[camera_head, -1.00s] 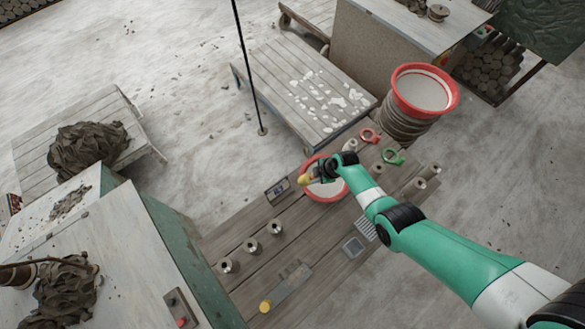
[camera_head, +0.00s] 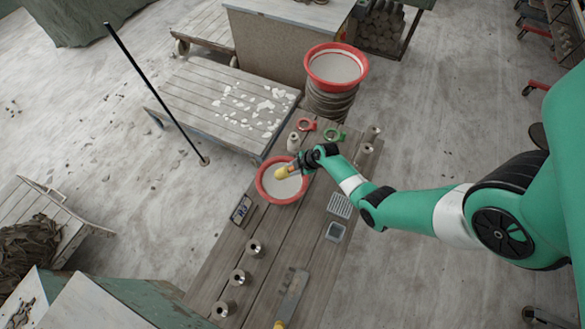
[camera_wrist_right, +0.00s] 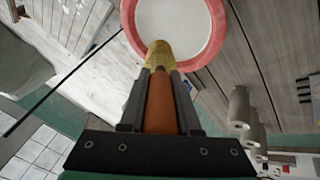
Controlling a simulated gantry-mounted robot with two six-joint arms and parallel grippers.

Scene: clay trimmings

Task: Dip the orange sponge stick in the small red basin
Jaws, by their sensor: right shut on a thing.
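My right gripper (camera_head: 300,163) is shut on the orange sponge stick (camera_head: 285,172). In the right wrist view, its orange handle (camera_wrist_right: 160,105) lies between the two dark fingers and its yellow sponge end points away from me. The small red basin (camera_head: 260,187), with a red rim and pale inside, stands on the plank table. The sponge end shows over the basin's opening in the head view and overlaps its near rim (camera_wrist_right: 130,22) in the wrist view. I cannot tell its exact height or whether it touches anything. My left gripper is out of view.
On the plank table (camera_head: 225,262), several metal pots (camera_head: 239,277), a dark framed item (camera_head: 240,210), a grey grater (camera_head: 340,205) and a small square dish (camera_head: 335,232) lie nearby. A larger red basin (camera_head: 335,85) sits on a ribbed stand behind.

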